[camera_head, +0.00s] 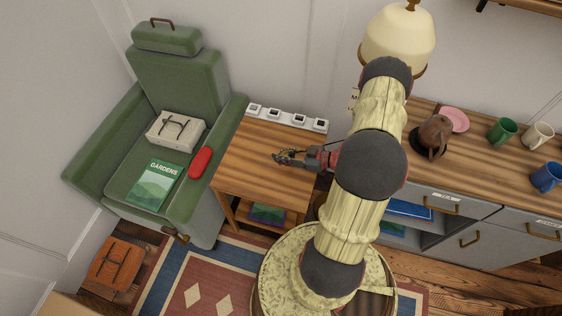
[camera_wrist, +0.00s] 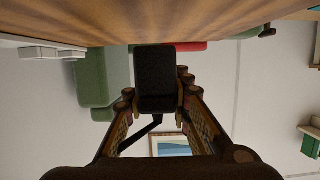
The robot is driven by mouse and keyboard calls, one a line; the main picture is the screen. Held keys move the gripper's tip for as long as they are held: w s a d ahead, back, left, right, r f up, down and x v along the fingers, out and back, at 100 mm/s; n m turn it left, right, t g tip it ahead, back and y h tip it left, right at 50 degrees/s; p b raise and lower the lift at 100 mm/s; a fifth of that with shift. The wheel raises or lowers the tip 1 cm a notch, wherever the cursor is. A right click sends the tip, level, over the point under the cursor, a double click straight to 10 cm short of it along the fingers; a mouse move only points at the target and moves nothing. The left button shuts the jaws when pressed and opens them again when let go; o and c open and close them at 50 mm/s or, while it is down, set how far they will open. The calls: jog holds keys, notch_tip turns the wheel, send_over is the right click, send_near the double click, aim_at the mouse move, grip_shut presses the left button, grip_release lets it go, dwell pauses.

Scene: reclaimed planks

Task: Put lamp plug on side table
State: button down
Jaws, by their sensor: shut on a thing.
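The lamp plug is a dark rounded block (camera_wrist: 156,80) between my fingers in the wrist view. A short black strip, perhaps its cord, trails below it there. My gripper (camera_head: 288,158) is shut on the plug, over the middle of the side table in the head view. The side table (camera_head: 245,165) is striped wood with a bare top; its surface (camera_wrist: 150,18) fills the top of the wrist view, which looks upside down. The plug is close to the tabletop; I cannot tell whether it touches. A cream lamp (camera_head: 402,38) stands behind my arm, its base hidden.
A white socket strip (camera_head: 285,117) lies along the table's back edge. A green armchair (camera_head: 110,145) with a book and red case stands left. At right, a wooden-topped cabinet (camera_head: 490,165) holds a brown teapot (camera_head: 433,132) and several mugs. The table's left and front are clear.

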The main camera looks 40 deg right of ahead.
jog(key=shift+w+d+f+b, duration=0.15)
jog(key=shift+f+b, duration=0.1)
jog(key=shift+f, duration=0.4)
jog(key=shift+d+f+b, duration=0.1)
jog(key=shift+f+b, duration=0.15)
jog(key=shift+f, duration=0.45)
jog(key=shift+w+d+f+b, duration=0.15)
jog(key=shift+f+b, duration=0.1)
jog(key=shift+f, duration=0.4)
jog(key=shift+f, duration=0.15)
jog(key=c, duration=1.6)
grip_release()
jog(key=shift+o, duration=0.2)
jog(key=shift+s+d+r, duration=0.1)
jog(key=shift+s+r, duration=0.1)
jog(key=shift+r, duration=0.05)
jog(key=p+v, duration=0.2)
jog(key=v, duration=0.5)
jog(key=shift+s, duration=0.1)
